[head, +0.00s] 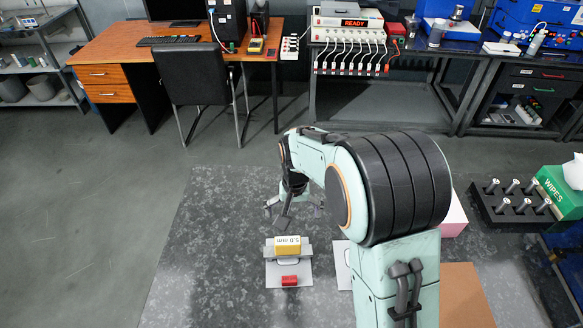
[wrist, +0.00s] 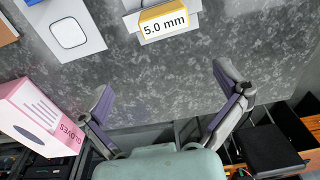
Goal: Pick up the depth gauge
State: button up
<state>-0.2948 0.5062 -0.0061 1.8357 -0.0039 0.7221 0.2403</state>
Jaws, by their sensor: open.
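A yellow block marked "5.0 mm" (head: 288,241), seemingly the depth gauge or its label, sits against a grey part on a light grey plate (head: 275,277) on the dark speckled table. In the wrist view the yellow block (wrist: 164,22) shows at the top middle, ahead of the fingers. A small red block (head: 290,281) lies on the plate in front of it. My gripper (head: 293,211) is open and empty above the table, beyond the yellow block in the head view. In the wrist view its fingers (wrist: 165,84) are spread wide over bare table.
A second plate with a white rounded square (wrist: 67,32) lies beside, partly hidden by my arm in the head view. A pink glove box (wrist: 42,115) stands at the table edge. A black rack (head: 513,210) and green wipes box (head: 562,190) are right. The left table area is clear.

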aim_at(288, 240)
jog(key=shift+g, duration=0.4)
jog(key=f, duration=0.2)
jog(key=s+f, duration=0.1)
jog(key=f, duration=0.2)
jog(key=a+f, duration=0.1)
jog(key=f, duration=0.2)
jog(key=shift+s+f, duration=0.2)
jog(key=shift+s, duration=0.1)
jog(key=shift+f, duration=0.7)
jog(key=c, duration=1.3)
